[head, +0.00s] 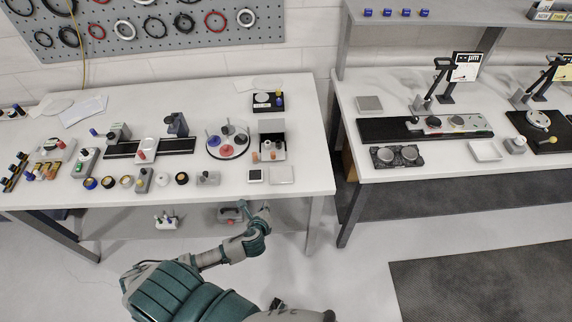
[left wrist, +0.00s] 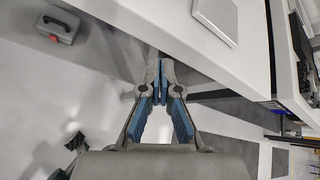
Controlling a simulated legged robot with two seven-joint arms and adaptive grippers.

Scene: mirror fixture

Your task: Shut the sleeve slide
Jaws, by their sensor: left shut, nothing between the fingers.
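A black rail (head: 180,146) on the left table carries a white carriage with a red knob (head: 142,155), between two grey upright blocks (head: 118,133). A longer black rail (head: 385,129) on the right table carries a grey plate with two round discs (head: 445,124). I cannot tell for sure which of these is the sleeve slide. My left gripper (head: 265,210) is below and in front of the left table's front edge, apart from both rails. In the left wrist view its fingers (left wrist: 159,92) are together and empty. My right gripper is not seen.
The left table (head: 225,190) has its front edge close to my left gripper. A light square plate (head: 282,174) lies near the front edge. A floor gap separates the tables.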

